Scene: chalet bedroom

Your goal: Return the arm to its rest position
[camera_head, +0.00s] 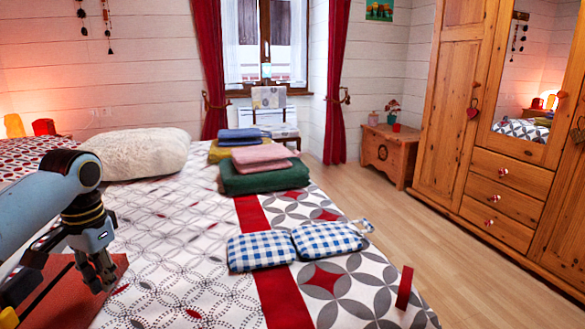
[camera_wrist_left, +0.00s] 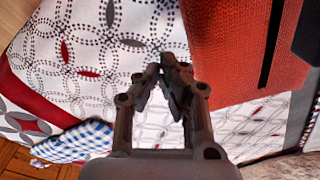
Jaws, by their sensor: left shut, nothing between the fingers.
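My left arm comes in from the left in the head view, with its gripper (camera_head: 101,277) pointing down over the near left part of the bed (camera_head: 190,235). In the left wrist view the gripper (camera_wrist_left: 166,72) has its fingertips together, with nothing between them. It is above the patterned bedspread (camera_wrist_left: 100,45), beside an orange-red flat surface (camera_wrist_left: 230,45). That surface also shows in the head view (camera_head: 75,290), partly hidden behind the arm. My right gripper is in neither view.
Blue checked pieces (camera_head: 262,250) lie on the bed's middle. Folded cloths (camera_head: 262,178) and a white pillow (camera_head: 140,153) lie farther back. A small dark red upright thing (camera_head: 404,287) is at the bed's right edge. Open wooden floor (camera_head: 440,240) separates the bed from the wardrobe (camera_head: 455,110).

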